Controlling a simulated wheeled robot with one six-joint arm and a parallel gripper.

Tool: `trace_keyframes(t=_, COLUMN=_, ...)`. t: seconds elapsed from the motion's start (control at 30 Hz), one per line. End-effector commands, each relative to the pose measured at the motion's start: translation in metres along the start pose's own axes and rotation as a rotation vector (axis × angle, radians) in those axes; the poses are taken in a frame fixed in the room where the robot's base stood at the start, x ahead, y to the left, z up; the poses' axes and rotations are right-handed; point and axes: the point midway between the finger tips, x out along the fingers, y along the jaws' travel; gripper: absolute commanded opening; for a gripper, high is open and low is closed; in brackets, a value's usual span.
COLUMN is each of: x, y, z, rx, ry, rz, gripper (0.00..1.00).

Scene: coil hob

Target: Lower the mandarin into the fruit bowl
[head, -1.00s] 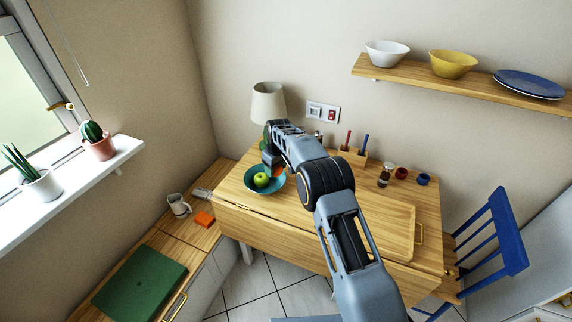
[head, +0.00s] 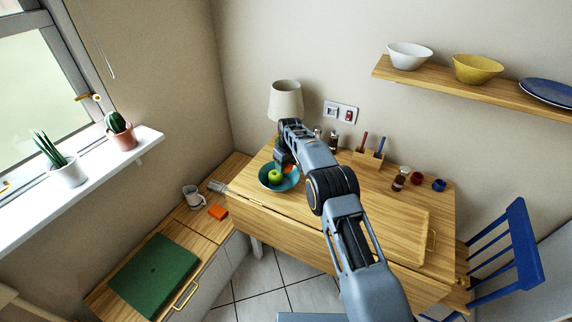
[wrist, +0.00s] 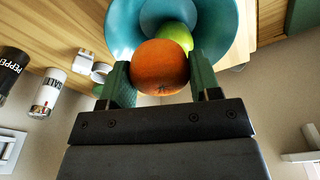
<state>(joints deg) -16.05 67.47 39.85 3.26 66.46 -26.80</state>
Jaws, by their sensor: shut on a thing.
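The mandarin (wrist: 160,66) is orange and round, held between the two green fingers of my gripper (wrist: 160,80) in the wrist view. The teal fruit bowl (wrist: 122,25) lies beyond it, with a green apple (wrist: 177,36) inside. The mandarin overlaps the bowl and part of the apple in that view; I cannot tell whether it touches either. In the head view, the bowl (head: 267,184) stands on the wooden table with the apple (head: 275,176) in it. My gripper (head: 284,164) is at the bowl's far right side, and the mandarin (head: 287,169) shows only partly beneath it.
Salt (wrist: 48,92) and pepper (wrist: 12,68) shakers stand near the gripper. A lamp (head: 286,101) stands behind the bowl. A wooden holder (head: 368,157) and small jars (head: 417,179) are farther right. The table's front middle (head: 290,212) is clear.

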Motion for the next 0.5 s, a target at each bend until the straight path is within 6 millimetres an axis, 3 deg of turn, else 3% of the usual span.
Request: trace_keyframes(t=0.5, x=0.0071, y=0.0, z=0.0009, rx=0.0, ry=0.0, rz=0.0, gripper=0.33)
